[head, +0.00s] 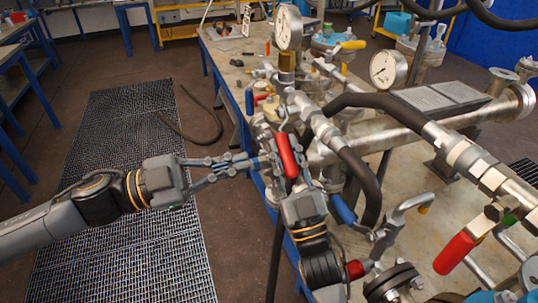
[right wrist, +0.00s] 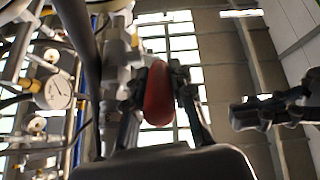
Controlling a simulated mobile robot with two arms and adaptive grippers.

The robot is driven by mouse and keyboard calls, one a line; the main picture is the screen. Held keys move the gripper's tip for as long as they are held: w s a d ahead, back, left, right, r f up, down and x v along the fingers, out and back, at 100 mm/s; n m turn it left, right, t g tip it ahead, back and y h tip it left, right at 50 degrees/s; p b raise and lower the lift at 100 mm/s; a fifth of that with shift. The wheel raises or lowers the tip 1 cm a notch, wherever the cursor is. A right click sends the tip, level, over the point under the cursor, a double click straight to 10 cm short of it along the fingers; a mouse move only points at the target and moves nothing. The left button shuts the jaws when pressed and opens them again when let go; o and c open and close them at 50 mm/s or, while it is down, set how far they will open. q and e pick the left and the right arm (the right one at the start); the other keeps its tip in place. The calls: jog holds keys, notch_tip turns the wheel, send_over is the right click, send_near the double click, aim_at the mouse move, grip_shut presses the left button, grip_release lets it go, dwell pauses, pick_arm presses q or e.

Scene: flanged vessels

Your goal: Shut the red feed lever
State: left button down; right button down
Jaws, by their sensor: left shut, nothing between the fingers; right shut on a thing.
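The red feed lever (head: 287,155) is a red-sleeved handle near the middle of the head view, tilted beside grey pipe fittings. My right gripper (head: 289,163) reaches up from below and is shut on it. In the right wrist view the red lever (right wrist: 159,93) sits between my right gripper's dark fingers (right wrist: 160,100). My left gripper (head: 268,160) comes in from the left, shut and empty, with its fingertips close to the lever's left side. I cannot tell whether they touch. My left gripper also shows at the right of the right wrist view (right wrist: 265,112).
A dark hose (head: 365,102) arches just right of the lever. Pressure gauges (head: 388,69) and a steel pipe (head: 440,120) stand behind. A blue handle (head: 342,209) and another red handle (head: 454,253) lie to the right. The floor grating (head: 120,240) at left is mostly clear.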

aim_at(282, 154)
pick_arm(q)
jog(key=x, duration=0.9)
jog(key=shift+d+r, duration=0.1)
jog(key=shift+d, duration=0.2)
jog(key=f, duration=0.1)
jog(key=w+a+f, duration=0.1)
jog(key=shift+w+f, duration=0.25)
jog(key=shift+w, duration=0.1)
jog(key=shift+w+a+f, duration=0.1)
jog(key=shift+w+f, duration=0.15)
jog(key=shift+f, duration=0.1)
